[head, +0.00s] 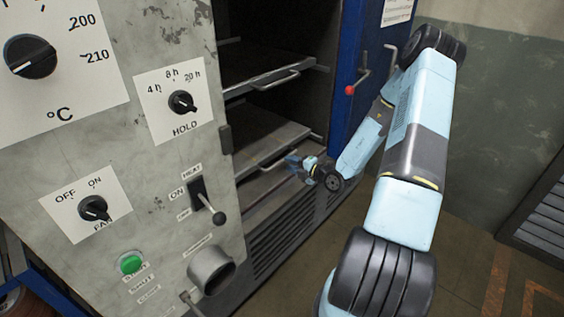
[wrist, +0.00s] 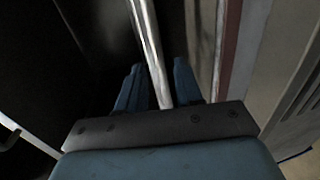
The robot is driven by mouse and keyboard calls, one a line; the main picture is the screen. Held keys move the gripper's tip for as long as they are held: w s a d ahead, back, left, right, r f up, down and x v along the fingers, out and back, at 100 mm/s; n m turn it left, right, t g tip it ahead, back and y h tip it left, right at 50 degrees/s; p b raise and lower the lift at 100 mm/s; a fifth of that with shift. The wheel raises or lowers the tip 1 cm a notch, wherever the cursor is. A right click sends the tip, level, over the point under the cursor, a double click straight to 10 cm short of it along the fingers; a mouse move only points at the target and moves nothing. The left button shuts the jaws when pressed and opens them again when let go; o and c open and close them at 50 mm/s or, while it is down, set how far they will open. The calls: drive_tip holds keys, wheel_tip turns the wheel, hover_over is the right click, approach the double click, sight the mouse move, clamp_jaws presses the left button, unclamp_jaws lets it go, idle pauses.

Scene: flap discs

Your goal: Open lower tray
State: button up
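The lower tray (head: 268,146) is a flat grey shelf inside the open oven cabinet, below the upper tray in the head view. My gripper (head: 292,161) is at its front edge, low in the cabinet opening. In the wrist view a shiny metal bar (wrist: 150,45), which looks like the tray's handle, runs between the two blue fingers of my gripper (wrist: 158,85). The fingers are apart, with a narrow gap seen on each side of the bar. The head view shows the gripper too small to tell contact.
The upper tray (head: 270,78) with its own handle sits above. The blue door (head: 372,60) stands open at the right, with a red-knobbed lever (head: 350,90). The control panel (head: 130,150) fills the left. Floor at the right is clear.

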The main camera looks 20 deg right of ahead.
sight(283, 161)
drive_tip(key=shift+x, duration=2.7)
clamp_jaws()
drive_tip(key=shift+s, duration=0.1)
